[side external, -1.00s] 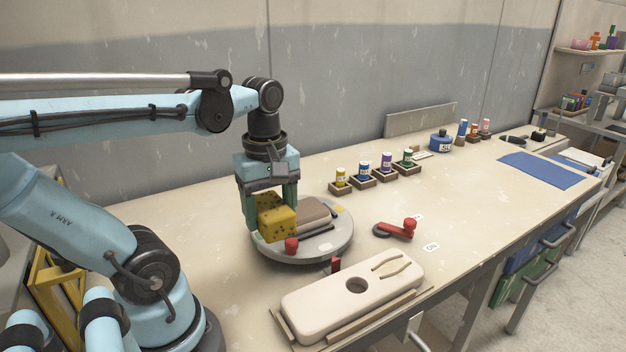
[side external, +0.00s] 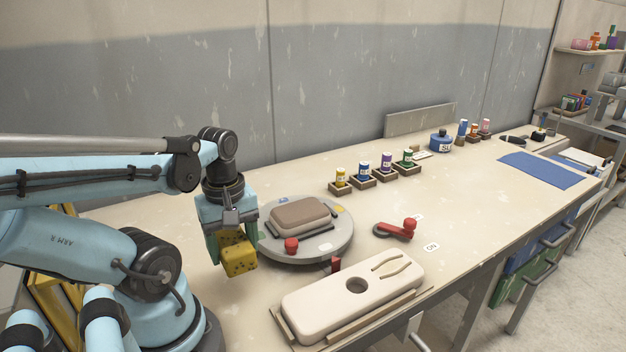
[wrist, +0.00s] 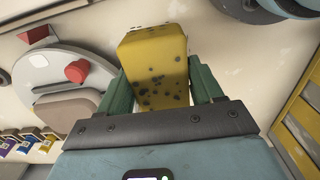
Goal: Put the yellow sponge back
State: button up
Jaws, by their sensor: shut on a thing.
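The yellow sponge (side external: 238,257) is a block with dark spots. My gripper (side external: 232,250) is shut on it, at the left of the round grey carousel (side external: 335,241) in the side view. The sponge appears to be just above or at the table; I cannot tell whether it touches. In the wrist view the sponge (wrist: 155,65) stands between the green fingers of my gripper (wrist: 160,85). The carousel (wrist: 38,68) is to its left there. A brown block (side external: 300,214) lies on the carousel, and a red knob (side external: 291,245) is at its near edge.
A cream slab (side external: 330,300) with a round hole lies at the front. A red-handled lever (side external: 397,230) is right of the carousel. Several colored jars in wooden holders, such as the yellow one (side external: 341,177), stand behind.

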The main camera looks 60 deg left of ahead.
send_over(223, 274)
notch_tip(223, 274, down, 4)
jog(key=shift+a+r, duration=0.1)
jog(key=shift+r, duration=0.05)
jog(key=shift+f, duration=1.9)
jog(key=shift+f, duration=0.15)
jog(key=o, duration=1.2)
